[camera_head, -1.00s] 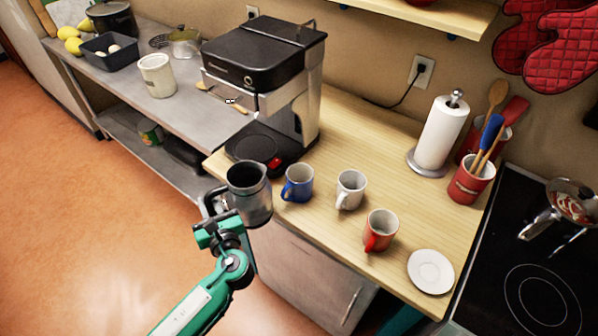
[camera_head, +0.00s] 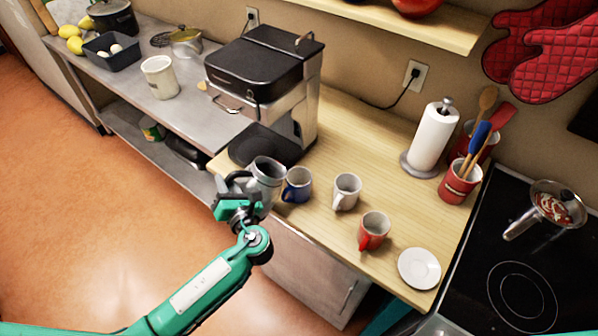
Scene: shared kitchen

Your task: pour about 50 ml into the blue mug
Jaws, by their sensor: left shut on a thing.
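The blue mug (camera_head: 297,186) stands upright on the wooden counter, with a pale inside. My left gripper (camera_head: 240,190) is shut on a grey metal pitcher (camera_head: 266,178) at the counter's front edge, just left of the blue mug. The pitcher leans a little to the right, and its rim is close to the blue mug's rim. I cannot tell whether they touch. No liquid stream shows, and the pitcher's contents cannot be made out. My right gripper is not in view.
A white mug (camera_head: 345,191), a red mug (camera_head: 373,231) and a white saucer (camera_head: 419,268) stand to the right. The coffee machine (camera_head: 264,75) is behind. A paper towel roll (camera_head: 433,137) and stove (camera_head: 520,250) are further right.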

